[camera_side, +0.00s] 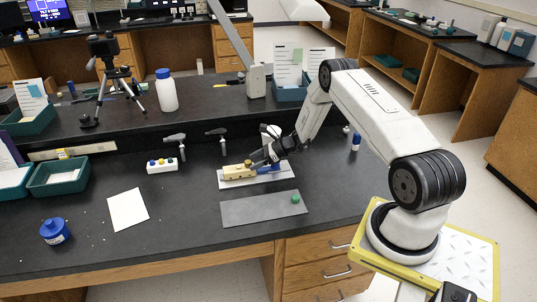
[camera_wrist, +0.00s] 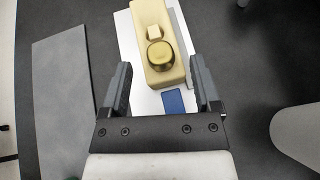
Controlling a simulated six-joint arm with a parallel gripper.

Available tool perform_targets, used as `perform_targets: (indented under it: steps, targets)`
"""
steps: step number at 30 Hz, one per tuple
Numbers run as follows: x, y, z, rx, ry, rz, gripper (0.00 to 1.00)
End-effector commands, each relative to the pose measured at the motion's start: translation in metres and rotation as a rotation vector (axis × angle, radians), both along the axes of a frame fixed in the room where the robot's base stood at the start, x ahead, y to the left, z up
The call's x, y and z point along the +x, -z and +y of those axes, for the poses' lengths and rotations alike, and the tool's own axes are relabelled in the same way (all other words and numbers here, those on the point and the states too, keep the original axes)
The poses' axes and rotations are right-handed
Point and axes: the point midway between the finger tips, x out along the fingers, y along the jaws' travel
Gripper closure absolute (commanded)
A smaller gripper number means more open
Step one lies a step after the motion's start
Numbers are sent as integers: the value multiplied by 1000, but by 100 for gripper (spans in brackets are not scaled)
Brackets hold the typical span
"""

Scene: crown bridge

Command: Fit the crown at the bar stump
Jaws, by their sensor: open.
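A tan bar (camera_wrist: 170,77) lies on a white plate (camera_side: 232,184) in the wrist view; it also shows in the side view (camera_side: 236,172). A rounded gold crown (camera_wrist: 160,54) is at the bar's near part, and a small cream block-like stump (camera_wrist: 153,31) stands just beyond it. I cannot tell whether the crown is seated on anything. My gripper (camera_wrist: 160,70) is open and empty, its fingers spread to the left and right of the bar's near end. In the side view my gripper (camera_side: 262,158) is close over the bar's right end, hiding part of it.
A blue piece (camera_wrist: 173,101) lies at the bar's near end. A grey plate (camera_side: 250,209) with a green piece (camera_side: 295,198) lies in front. A white block with coloured knobs (camera_side: 162,166), a paper sheet (camera_side: 127,210) and a blue jar (camera_side: 54,232) are left. Bench space between is clear.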

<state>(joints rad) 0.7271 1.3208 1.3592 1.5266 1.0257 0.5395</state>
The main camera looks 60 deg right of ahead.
Motion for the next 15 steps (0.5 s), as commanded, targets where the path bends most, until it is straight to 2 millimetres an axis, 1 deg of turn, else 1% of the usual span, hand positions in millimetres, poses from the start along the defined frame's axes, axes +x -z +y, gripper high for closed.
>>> perform_targets:
  steps: [15]
  targets:
    - [-42, -31, -31, -2, -1, -5, 20]
